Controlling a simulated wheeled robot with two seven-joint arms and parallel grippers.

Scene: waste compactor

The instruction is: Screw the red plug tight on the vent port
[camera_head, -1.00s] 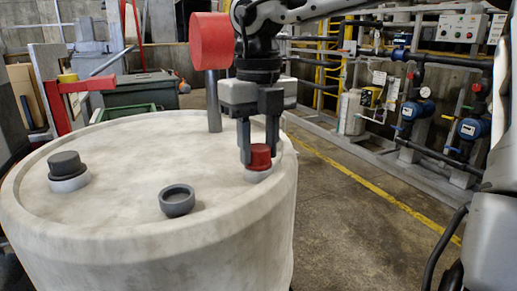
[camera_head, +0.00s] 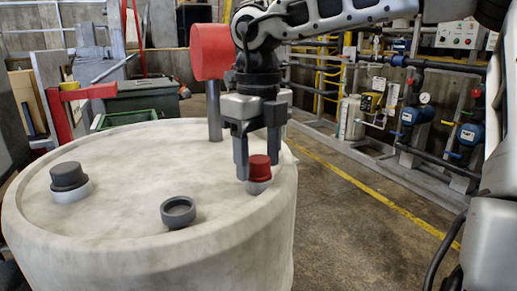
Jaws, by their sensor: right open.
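The red plug (camera_head: 260,167) sits upright on a pale port (camera_head: 258,186) near the right edge of the round tank top (camera_head: 120,205). My right gripper (camera_head: 258,160) comes down from above, open, with one finger left of the plug and the other behind and to its right. I cannot tell whether either finger touches the plug. The thread under the plug is hidden. My left gripper is not in view.
A dark cap on a pale port (camera_head: 69,180) stands at the left of the tank top, and an open grey ring (camera_head: 178,211) at the front. A red cylinder on a grey post (camera_head: 214,108) rises behind. Pipes and valves (camera_head: 415,112) line the right wall.

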